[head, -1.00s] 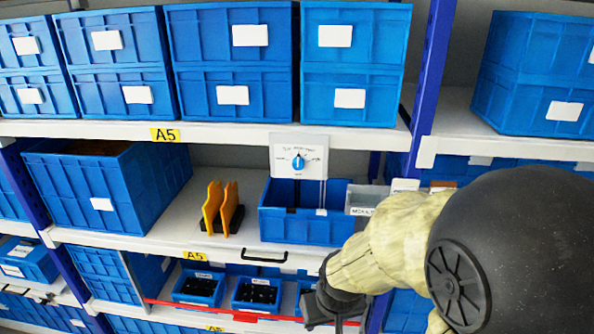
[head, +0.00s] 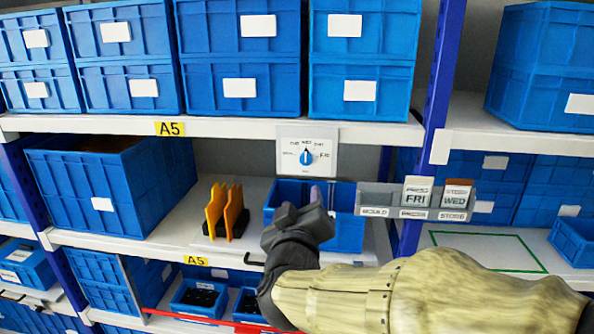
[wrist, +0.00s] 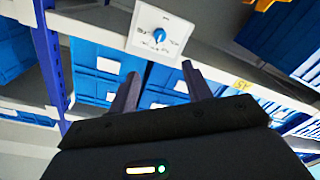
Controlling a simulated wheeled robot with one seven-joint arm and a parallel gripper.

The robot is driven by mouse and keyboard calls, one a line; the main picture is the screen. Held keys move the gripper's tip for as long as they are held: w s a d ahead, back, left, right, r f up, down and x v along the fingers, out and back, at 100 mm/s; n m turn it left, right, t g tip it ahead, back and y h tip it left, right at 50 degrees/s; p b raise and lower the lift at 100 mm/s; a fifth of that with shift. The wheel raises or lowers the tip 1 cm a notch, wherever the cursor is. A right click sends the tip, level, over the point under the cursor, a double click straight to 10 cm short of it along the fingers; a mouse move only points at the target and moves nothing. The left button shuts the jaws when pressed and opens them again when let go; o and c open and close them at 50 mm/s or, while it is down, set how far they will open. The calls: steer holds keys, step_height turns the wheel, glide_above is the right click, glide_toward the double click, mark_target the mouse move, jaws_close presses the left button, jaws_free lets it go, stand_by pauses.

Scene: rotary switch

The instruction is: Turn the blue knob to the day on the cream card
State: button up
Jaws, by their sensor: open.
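The blue knob (head: 306,158) sits on a white dial plate (head: 324,142) fixed at the shelf edge; its white pointer points roughly up, near a label that looks like WED. The knob also shows in the wrist view (wrist: 159,36), beyond my fingertips. A pale card reading FRI (head: 417,194) stands in the rack slot marked PRESS. A card reading WED (head: 456,198), with a brown top behind it, stands in the STORES slot. I cannot tell surely which card is cream. My gripper (head: 298,208) is open and empty, below the knob and apart from it.
A grey card rack (head: 380,212) stands right of the knob; its MOULD slot shows no card. A blue bin (head: 345,232) is behind my gripper. Orange dividers (head: 224,208) stand left. The white upper shelf edge (head: 230,130) runs above the knob.

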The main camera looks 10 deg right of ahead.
mark_target(306, 161)
steer(key=p+x, duration=0.3)
steer(key=x, duration=1.4)
steer(key=shift+w+d, duration=0.1)
steer(key=shift+w, duration=0.2)
steer(key=c, duration=1)
